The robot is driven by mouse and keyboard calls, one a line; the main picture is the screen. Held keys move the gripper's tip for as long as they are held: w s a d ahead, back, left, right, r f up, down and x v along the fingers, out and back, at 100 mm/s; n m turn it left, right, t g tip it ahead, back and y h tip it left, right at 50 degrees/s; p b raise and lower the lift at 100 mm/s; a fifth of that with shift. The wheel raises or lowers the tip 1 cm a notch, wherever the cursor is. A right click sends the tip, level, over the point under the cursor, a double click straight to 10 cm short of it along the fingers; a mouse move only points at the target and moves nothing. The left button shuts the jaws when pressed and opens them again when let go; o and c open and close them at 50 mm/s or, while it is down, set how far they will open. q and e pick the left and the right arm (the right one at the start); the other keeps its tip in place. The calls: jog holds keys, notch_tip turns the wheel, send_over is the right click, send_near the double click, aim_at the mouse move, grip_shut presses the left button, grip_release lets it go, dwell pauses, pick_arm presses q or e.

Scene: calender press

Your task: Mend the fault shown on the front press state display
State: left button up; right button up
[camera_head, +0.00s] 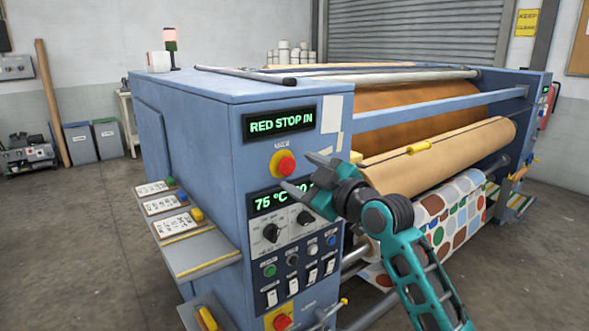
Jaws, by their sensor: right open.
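The front press state display (279,123) reads "RED STOP IN" in green letters. Below it, a red stop button (285,165) sits on a yellow plate. A second red button (282,321) on yellow shows at the bottom of the panel, partly cut off by the picture's edge. I cannot tell whether either button is pushed in. My left gripper is not in view.
A shelf (199,252) and cards stick out at the left side. Rollers and a patterned web (450,215) lie right.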

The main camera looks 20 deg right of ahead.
aim_at(289, 167)
jog(key=shift+x, duration=1.6)
jog(key=shift+c, duration=0.4)
grip_shut()
